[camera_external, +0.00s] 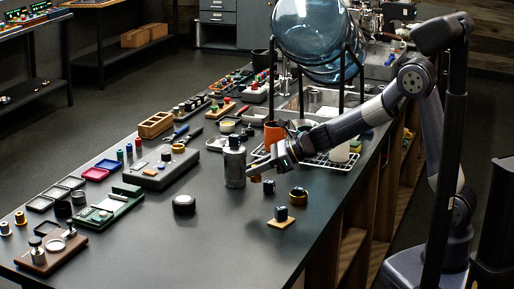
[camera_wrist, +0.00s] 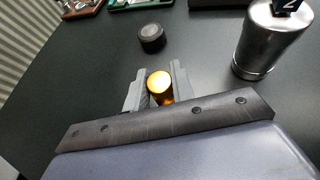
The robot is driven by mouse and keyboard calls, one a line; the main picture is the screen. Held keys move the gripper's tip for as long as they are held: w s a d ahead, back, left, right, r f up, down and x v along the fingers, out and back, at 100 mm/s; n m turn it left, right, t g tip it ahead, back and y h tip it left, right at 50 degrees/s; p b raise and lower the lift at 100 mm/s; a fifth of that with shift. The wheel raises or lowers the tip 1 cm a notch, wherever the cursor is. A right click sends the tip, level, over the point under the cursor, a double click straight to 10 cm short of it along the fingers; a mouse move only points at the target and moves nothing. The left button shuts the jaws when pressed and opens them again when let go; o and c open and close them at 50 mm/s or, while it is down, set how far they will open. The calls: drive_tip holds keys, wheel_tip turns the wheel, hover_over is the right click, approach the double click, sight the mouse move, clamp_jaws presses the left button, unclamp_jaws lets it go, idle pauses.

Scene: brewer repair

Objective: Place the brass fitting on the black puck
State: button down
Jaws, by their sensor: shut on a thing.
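The brass fitting (camera_wrist: 160,84) is a small gold cylinder with a bright round top. My gripper (camera_wrist: 159,76) is shut on it, with one grey finger on each side, in the wrist view. In the external view my gripper (camera_external: 261,172) hangs over the dark counter, just right of a metal canister, and the fitting is too small there to make out clearly. The black puck (camera_external: 184,204) is a low round disc on the counter, left of my gripper and apart from it. In the wrist view the puck (camera_wrist: 151,38) lies beyond the fitting, with nothing on top.
The tall metal canister (camera_external: 235,166) stands close beside my gripper; it also shows in the wrist view (camera_wrist: 270,42). A brass-and-black ring (camera_external: 299,196) and a dark block on a wooden tile (camera_external: 281,222) stand to the right. The counter (camera_external: 170,250) around the puck is clear.

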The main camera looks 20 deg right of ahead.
drive_tip(key=w+a+r+g+p, duration=0.1)
drive_tip(key=w+a+r+p, duration=0.25)
drive_tip(key=a, duration=0.35)
drive_tip(key=r+n+g+p, duration=0.2)
drive_tip(key=p, duration=0.1)
hover_over(184, 199)
drive_tip(key=shift+n+y, duration=0.3)
drive_tip(key=shift+y, duration=0.1)
wheel_tip(184, 199, down, 10)
drive_tip(key=shift+f, duration=0.1)
drive_tip(key=shift+f, duration=0.1)
drive_tip(key=c, duration=1.2)
unclamp_jaws()
